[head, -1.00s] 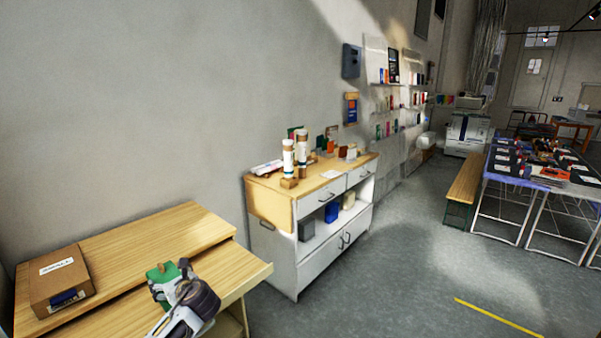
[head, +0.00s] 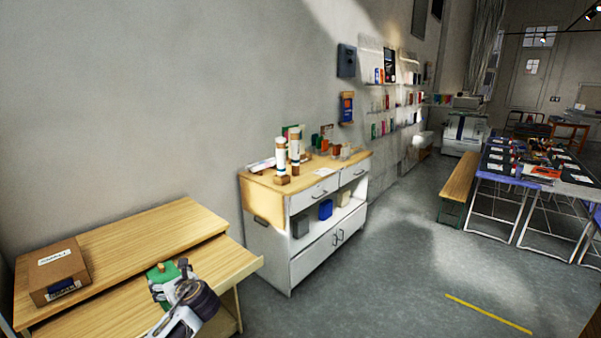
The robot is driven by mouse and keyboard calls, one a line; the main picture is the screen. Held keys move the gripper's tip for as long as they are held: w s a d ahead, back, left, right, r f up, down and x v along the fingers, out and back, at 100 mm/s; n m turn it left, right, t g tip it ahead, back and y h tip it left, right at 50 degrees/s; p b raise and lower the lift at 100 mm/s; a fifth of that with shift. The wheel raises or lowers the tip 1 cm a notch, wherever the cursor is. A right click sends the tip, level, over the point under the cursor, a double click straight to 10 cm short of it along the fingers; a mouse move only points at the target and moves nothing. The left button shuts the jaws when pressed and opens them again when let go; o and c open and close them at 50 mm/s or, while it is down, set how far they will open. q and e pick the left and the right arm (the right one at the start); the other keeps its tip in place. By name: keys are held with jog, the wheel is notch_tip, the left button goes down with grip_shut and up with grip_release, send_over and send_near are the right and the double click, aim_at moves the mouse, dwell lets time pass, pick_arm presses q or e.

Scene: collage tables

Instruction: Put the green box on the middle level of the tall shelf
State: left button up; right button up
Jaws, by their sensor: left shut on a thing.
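My left gripper (head: 174,285) is in the lower left of the head view, shut on the green box (head: 161,272). It holds the box above the lower front board of the wooden desk. Part of the green box is hidden behind the gripper, and a small tan patch shows at its top. My right gripper is not in view. I cannot make out with certainty which piece of furniture is the tall shelf.
The wooden desk (head: 150,232) carries a cardboard box (head: 58,270) at its left. A white cabinet (head: 312,262) with bottles on top and boxes on its open level stands beyond it. A bench (head: 458,186) and a loaded table (head: 510,183) stand right. The grey floor between is clear.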

pick_arm(q)
jog(key=shift+d+r, duration=0.25)
jog(key=shift+w+d+m+t+h, duration=0.3)
jog(key=shift+w+m+h, duration=0.1)
jog(key=shift+w, duration=0.25)
jog(key=shift+w+d+r, duration=0.15)
jog(key=shift+w+r, duration=0.05)
jog(key=shift+w, duration=0.05)
jog(key=d+r+m+t+h, duration=0.4)
jog(key=d+r+m+h, duration=0.4)
jog(key=d+r, duration=0.55)
jog(key=s+d+f+h, duration=0.1)
jog(key=s+f, duration=0.7)
jog(key=f, duration=0.3)
jog(key=s+d+f+m, duration=0.1)
jog(key=s+d+f, duration=0.1)
jog(key=s+f, duration=0.6)
notch_tip(320, 180, down, 4)
jog(key=shift+s+f+h, duration=0.15)
jog(key=shift+s+h, duration=0.15)
jog(key=shift+h, duration=0.1)
